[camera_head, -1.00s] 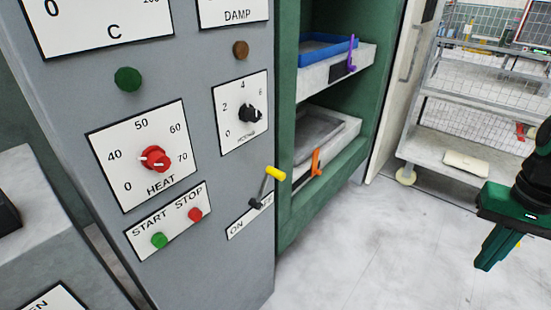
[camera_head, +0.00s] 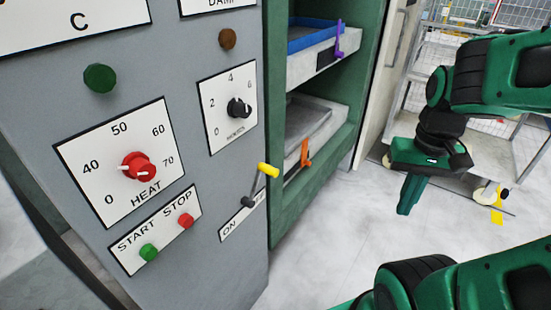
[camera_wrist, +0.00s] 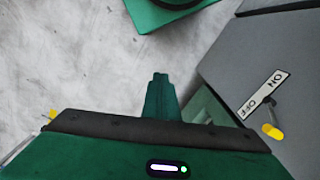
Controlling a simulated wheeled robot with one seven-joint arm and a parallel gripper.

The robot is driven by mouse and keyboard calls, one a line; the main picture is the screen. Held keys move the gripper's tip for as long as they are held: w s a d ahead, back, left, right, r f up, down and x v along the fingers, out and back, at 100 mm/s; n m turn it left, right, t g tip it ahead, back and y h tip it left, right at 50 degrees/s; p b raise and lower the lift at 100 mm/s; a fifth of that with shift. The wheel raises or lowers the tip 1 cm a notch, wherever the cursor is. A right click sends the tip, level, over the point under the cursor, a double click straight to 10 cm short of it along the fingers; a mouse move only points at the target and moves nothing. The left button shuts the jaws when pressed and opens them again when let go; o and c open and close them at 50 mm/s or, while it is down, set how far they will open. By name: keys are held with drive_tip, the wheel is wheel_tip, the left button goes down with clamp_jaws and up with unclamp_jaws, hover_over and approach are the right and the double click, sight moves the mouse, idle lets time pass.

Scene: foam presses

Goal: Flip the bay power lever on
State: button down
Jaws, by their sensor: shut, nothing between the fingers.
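The bay power lever (camera_head: 257,186) is a thin grey rod with a yellow knob, low on the right edge of the grey panel. Its rod leans up and right from its pivot, toward the OFF end of the ON/OFF plate (camera_head: 229,228); it partly covers the OFF lettering. In the wrist view the yellow knob (camera_wrist: 273,131) is at lower right, beside the plate (camera_wrist: 264,92). My gripper (camera_head: 405,208) is shut and empty, pointing down in open space right of the lever and clear of it. Its shut fingers also show in the wrist view (camera_wrist: 158,85).
Beside the lever are START and STOP buttons (camera_head: 167,236), a red HEAT knob (camera_head: 138,167) and a black dial (camera_head: 239,107). A green frame (camera_head: 318,165) with an orange handle (camera_head: 305,153) and a purple handle (camera_head: 340,40) stands right of the panel. Floor (camera_head: 310,240) is clear ahead.

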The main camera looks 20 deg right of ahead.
drive_tip(key=w+a+n+y, duration=0.2)
drive_tip(key=w+n, duration=0.3)
drive_tip(key=w, duration=0.5)
drive_tip(key=w+a+n+y, duration=0.3)
drive_tip(key=w+n, duration=0.2)
drive_tip(key=w, duration=0.6)
drive_tip(key=w+a+r+n+y, duration=0.1)
drive_tip(key=w+n, duration=0.4)
drive_tip(key=w, duration=0.5)
drive_tip(key=shift+w+a+t+y, duration=0.25)
drive_tip(key=shift+a+t+y, duration=0.05)
drive_tip(key=shift+a+y, duration=0.65)
drive_tip(key=s+a+f, duration=0.2)
drive_tip(key=a+f, duration=0.4)
drive_tip(key=a, duration=0.3)
drive_tip(key=shift+a+f, duration=0.35)
